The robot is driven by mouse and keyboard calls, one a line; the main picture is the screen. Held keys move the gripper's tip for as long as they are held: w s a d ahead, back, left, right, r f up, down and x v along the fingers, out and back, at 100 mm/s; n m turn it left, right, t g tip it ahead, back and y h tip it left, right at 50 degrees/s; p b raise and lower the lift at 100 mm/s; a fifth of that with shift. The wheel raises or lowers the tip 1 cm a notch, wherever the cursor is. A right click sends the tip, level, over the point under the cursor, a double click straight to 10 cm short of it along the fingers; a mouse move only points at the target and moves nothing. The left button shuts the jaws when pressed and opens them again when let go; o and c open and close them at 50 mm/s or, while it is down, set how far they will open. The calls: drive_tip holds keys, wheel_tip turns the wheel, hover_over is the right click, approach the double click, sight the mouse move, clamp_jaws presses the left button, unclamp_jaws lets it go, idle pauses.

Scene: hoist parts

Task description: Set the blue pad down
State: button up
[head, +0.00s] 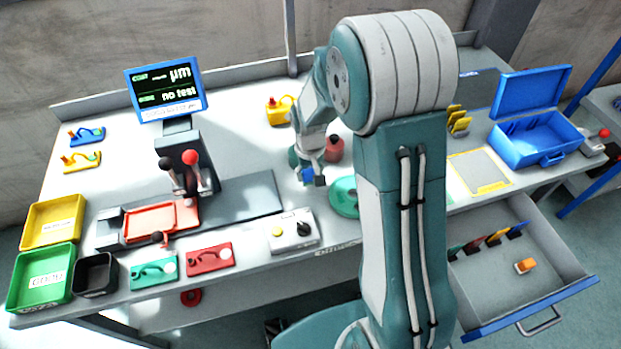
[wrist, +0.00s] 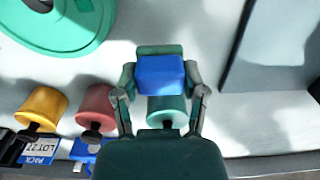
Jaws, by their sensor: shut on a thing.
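The blue pad (wrist: 160,76) is between the two fingers of my gripper (wrist: 160,88) in the wrist view. The fingers are shut on its left and right sides. A green block edge (wrist: 158,50) shows just beyond the pad; I cannot tell if it is joined to it. In the head view my gripper (head: 308,176) is low over the bench, left of the green disc (head: 343,197), with a bit of blue at its tip. I cannot tell whether the pad touches the bench.
A green knobbed cylinder (wrist: 167,110) shows below the pad, with red (wrist: 95,105) and yellow (wrist: 42,106) cylinders to its left. A screen (head: 166,90), a blue open case (head: 535,135) and an open drawer (head: 560,290) are around.

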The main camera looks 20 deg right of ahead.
drive_tip(key=f, duration=0.1)
drive_tip(key=a+f, duration=0.1)
drive_tip(key=shift+s+a+f, duration=0.1)
drive_tip(key=shift+f, duration=0.2)
drive_tip(key=shift+d, duration=0.25)
drive_tip(key=o, duration=1.2)
drive_tip(key=shift+d+f, duration=0.1)
drive_tip(key=shift+d, duration=0.15)
drive_tip(key=shift+a, duration=0.3)
